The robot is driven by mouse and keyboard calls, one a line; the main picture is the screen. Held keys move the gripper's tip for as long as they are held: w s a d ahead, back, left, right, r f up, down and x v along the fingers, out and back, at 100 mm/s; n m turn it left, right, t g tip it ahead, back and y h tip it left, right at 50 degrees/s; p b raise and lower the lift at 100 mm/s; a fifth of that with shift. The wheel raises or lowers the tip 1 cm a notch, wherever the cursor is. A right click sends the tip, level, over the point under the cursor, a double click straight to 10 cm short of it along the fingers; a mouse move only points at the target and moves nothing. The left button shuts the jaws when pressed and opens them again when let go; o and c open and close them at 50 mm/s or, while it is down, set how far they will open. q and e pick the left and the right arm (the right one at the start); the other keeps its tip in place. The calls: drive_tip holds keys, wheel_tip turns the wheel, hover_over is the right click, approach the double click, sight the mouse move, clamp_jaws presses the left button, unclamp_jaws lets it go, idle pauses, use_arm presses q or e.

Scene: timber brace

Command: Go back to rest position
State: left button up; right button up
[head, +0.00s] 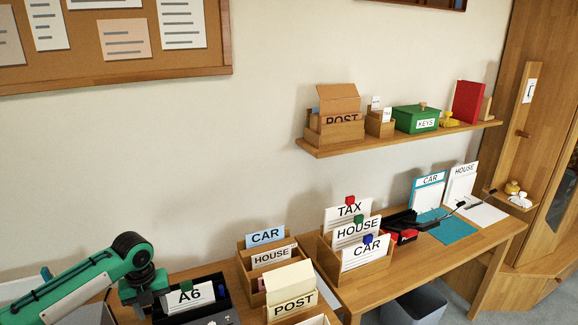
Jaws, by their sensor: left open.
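My left arm comes in from the lower left, green with a black wrist. My left gripper (146,300) hangs below that wrist at the lower left, beside the black tray with the A6 card (190,297). The gripper is open; its fingertips are hard to make out against the dark tray, and I see nothing held in it. My right gripper is not in view.
A desk carries a wooden CAR and HOUSE box (270,255), a POST box (292,300) and a TAX, HOUSE, CAR sorter (328,258). A wall shelf (400,137) holds several boxes. A grey bin (420,306) stands below.

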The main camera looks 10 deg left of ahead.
use_arm(q)
drive_tip(key=s+d+f+n+t+h, duration=0.1)
drive_tip(key=s+d+f+n, duration=0.5)
drive_tip(key=d, duration=0.4)
drive_tip(key=s+d+f+n+t+h, duration=0.1)
drive_tip(key=s+d+f+n, duration=0.3)
drive_tip(key=s+d, duration=0.5)
drive_tip(key=s+r+n+t+y, duration=0.2)
drive_tip(key=s+n, duration=1.2)
drive_tip(key=n, duration=0.3)
wheel_tip(320, 180, down, 29)
drive_tip(key=g, duration=0.2)
drive_tip(key=s+a+f, duration=0.2)
drive_tip(key=s+f, duration=0.7)
drive_tip(key=f, duration=0.1)
drive_tip(key=s+a+f+g, duration=0.1)
drive_tip(key=s+f, duration=0.9)
drive_tip(key=f, duration=0.1)
drive_tip(key=shift+a+f, duration=0.3)
drive_tip(key=shift+a, duration=0.1)
drive_tip(key=shift+s, duration=0.1)
